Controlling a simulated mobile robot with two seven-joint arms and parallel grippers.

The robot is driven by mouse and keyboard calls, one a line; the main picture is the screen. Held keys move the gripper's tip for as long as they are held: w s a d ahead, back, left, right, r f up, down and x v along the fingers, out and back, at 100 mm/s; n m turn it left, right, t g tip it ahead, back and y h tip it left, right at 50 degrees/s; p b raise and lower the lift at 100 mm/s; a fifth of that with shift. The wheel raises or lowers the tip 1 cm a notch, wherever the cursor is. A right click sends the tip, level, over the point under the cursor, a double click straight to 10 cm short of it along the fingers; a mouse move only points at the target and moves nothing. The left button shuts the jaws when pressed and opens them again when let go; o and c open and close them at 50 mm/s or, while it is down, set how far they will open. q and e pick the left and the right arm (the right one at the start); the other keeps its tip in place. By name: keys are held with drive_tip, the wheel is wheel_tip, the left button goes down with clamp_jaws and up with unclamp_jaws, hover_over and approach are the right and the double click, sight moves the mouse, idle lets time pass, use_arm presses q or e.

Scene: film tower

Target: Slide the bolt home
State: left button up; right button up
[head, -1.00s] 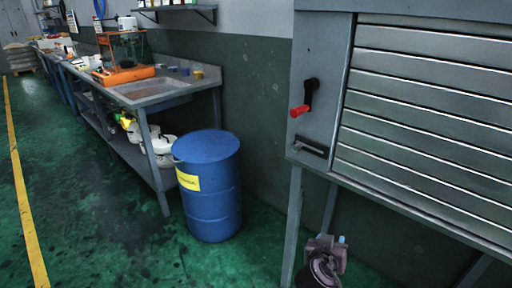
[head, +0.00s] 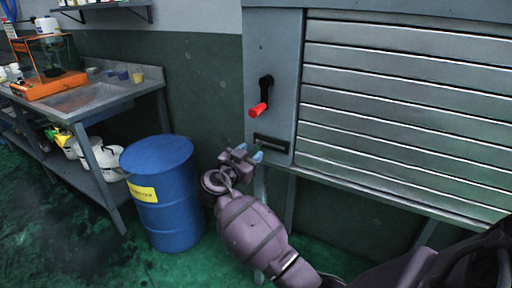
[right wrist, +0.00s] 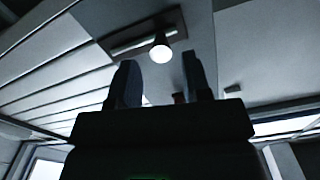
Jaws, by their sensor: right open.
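The bolt (head: 271,144) is a dark horizontal bar on the grey panel (head: 272,60), below a black crank with a red handle (head: 262,102). In the right wrist view the bolt (right wrist: 128,44) shows as a dark bar with a bright round knob (right wrist: 160,50) near one end. My right gripper (head: 250,152) is open, with blue-tipped fingers just below and left of the bolt. In the right wrist view its two fingers (right wrist: 160,72) stand apart, and the knob appears beyond the gap between them. Contact is not visible. My left gripper is not in view.
A slatted metal shutter (head: 400,110) fills the right of the panel. A blue barrel (head: 165,195) stands on the green floor left of my right arm. A workbench (head: 85,103) with an orange machine (head: 48,80) is farther left.

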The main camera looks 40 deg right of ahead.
sight(254, 150)
drive_tip(key=shift+x, duration=2.4)
drive_tip(key=shift+w, duration=0.1)
drive_tip(key=shift+c, duration=0.2)
clamp_jaws()
